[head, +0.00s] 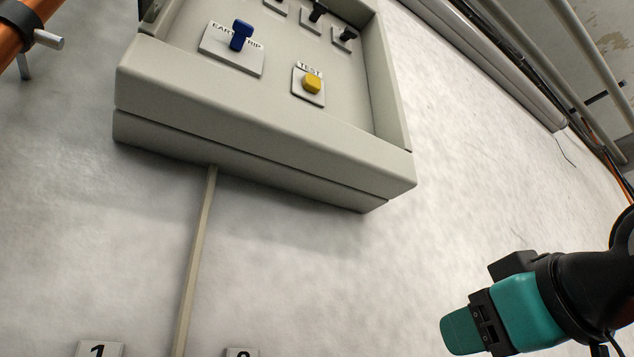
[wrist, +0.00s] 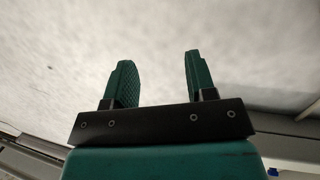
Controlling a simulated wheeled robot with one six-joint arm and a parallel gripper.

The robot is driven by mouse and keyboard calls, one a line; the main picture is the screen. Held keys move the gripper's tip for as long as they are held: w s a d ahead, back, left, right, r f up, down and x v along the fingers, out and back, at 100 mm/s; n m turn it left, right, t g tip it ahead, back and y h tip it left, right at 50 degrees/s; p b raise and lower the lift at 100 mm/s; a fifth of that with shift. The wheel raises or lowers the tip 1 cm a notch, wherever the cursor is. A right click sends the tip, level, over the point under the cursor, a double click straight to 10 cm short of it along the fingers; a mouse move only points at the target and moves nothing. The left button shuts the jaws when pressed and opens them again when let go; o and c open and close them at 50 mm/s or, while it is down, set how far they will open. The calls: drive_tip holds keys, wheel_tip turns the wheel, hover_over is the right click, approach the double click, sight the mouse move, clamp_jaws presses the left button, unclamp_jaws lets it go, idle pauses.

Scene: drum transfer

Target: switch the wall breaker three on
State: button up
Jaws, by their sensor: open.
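A grey breaker box (head: 250,120) is on the wall in the head view. It carries a blue switch (head: 241,35) on an earth trip plate and a yellow test button (head: 312,83). Two black switches, one here (head: 318,10) and one to its right (head: 347,34), sit near the top edge; their labels are not readable, so I cannot tell which is breaker three. My gripper (head: 462,333) is at the lower right, apart from the box. In the wrist view my gripper (wrist: 158,80) has its two green fingers apart with nothing between them.
A thin conduit (head: 196,265) runs down from the box. A plate marked 1 (head: 99,349) and another cut-off plate (head: 241,352) show at the bottom edge. An orange pipe (head: 12,35) is at upper left; grey pipes (head: 505,60) are at upper right.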

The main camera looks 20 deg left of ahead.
drive_tip(key=s+r+t+y+b, duration=0.25)
drive_tip(key=r+t, duration=0.25)
drive_tip(key=r, duration=0.9)
drive_tip(key=y+p, duration=0.8)
approach(323, 6)
drive_tip(key=shift+n+g, duration=0.3)
drive_tip(key=shift+n, duration=0.1)
drive_tip(key=p+x, duration=0.3)
drive_tip(key=p, duration=0.1)
drive_tip(key=p+x, duration=0.3)
drive_tip(key=p, duration=0.1)
drive_tip(key=p+x, duration=0.3)
drive_tip(key=p, duration=0.2)
drive_tip(key=shift+d+r, duration=0.2)
drive_tip(key=shift+r, duration=0.1)
drive_tip(key=shift+w+a+r+p, duration=0.25)
drive_tip(key=shift+a+p, duration=0.05)
drive_tip(key=shift+a, duration=0.05)
